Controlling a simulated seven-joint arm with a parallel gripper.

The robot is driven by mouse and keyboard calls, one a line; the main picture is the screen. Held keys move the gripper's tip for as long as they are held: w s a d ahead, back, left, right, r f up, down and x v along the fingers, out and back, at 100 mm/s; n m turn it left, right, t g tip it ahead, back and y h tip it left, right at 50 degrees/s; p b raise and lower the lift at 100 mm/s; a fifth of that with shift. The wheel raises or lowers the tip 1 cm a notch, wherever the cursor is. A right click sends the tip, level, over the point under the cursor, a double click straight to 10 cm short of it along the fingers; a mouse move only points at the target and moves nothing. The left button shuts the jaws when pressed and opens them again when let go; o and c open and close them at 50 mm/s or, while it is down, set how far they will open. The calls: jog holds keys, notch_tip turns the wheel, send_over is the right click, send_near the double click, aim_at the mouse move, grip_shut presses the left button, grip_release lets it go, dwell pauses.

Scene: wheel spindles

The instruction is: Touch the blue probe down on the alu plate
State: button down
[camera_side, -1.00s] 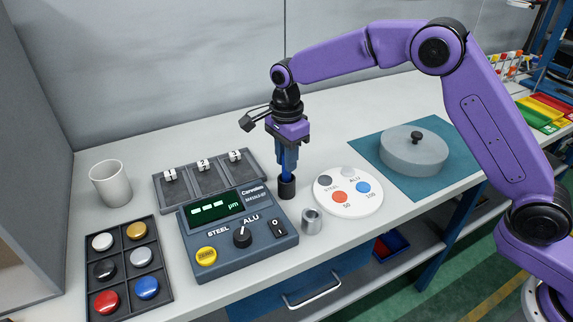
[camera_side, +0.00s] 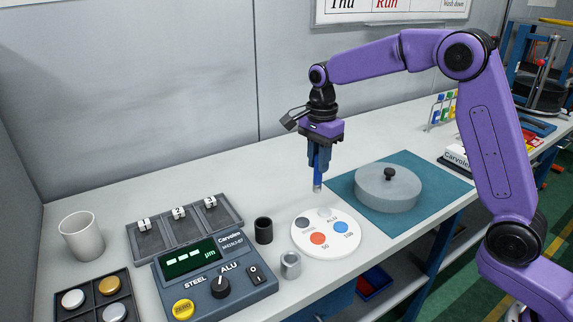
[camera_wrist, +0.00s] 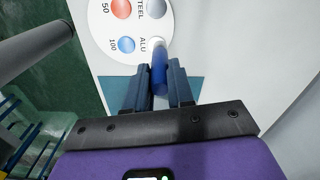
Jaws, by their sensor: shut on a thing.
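My gripper (camera_side: 318,160) is shut on the blue probe (camera_side: 317,178), which hangs upright with its pale metal tip down. It also shows in the wrist view (camera_wrist: 159,72) between the two fingers. The tip is in the air above the back edge of the white round board (camera_side: 316,250), apart from it. The alu plate (camera_side: 325,213) is a pale disc on that board by the ALU label, just below the tip; in the wrist view the tip overlaps it. The darker steel plate (camera_side: 303,223) lies to its left.
The board also bears a red 50 disc (camera_side: 318,238) and a blue 100 disc (camera_side: 341,227). A black cup holder (camera_side: 263,230) stands empty left of it, with a metal cylinder (camera_side: 290,264) in front. The gauge (camera_side: 215,275) shows dashes. A grey lidded disc (camera_side: 388,187) sits at right.

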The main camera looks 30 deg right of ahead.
notch_tip(320, 180, down, 6)
jog(key=d, duration=0.2)
jog(key=shift+s+d+f, duration=0.2)
jog(key=shift+s+d, duration=0.1)
jog(key=shift+s, duration=0.05)
dwell(0.3)
jog(key=shift+f, duration=0.6)
dwell(2.0)
jog(key=shift+r, duration=0.1)
notch_tip(320, 180, up, 7)
dwell(0.9)
